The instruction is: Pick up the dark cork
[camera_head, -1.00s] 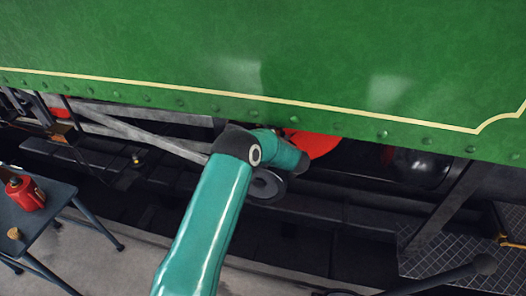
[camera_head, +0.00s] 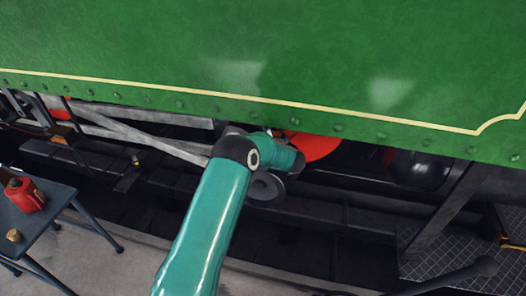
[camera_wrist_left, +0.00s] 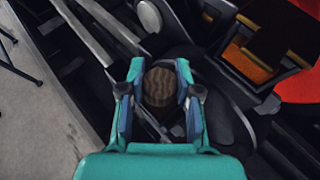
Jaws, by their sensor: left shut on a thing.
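The dark cork (camera_wrist_left: 160,88), brown with wavy grain, sits between the fingers of my left gripper (camera_wrist_left: 159,78) in the left wrist view. The teal and dark fingers are shut on its two sides. In the head view my left arm reaches in under the green tram side, and its fingers and the cork are hidden there. My right gripper is in neither view.
The green tram panel (camera_head: 300,60) overhangs dark running gear, rods and a red part (camera_head: 318,146). A small table (camera_head: 52,204) at left carries a red can (camera_head: 25,195) and a small brown piece (camera_head: 14,236). Bare floor (camera_head: 110,260) lies in front.

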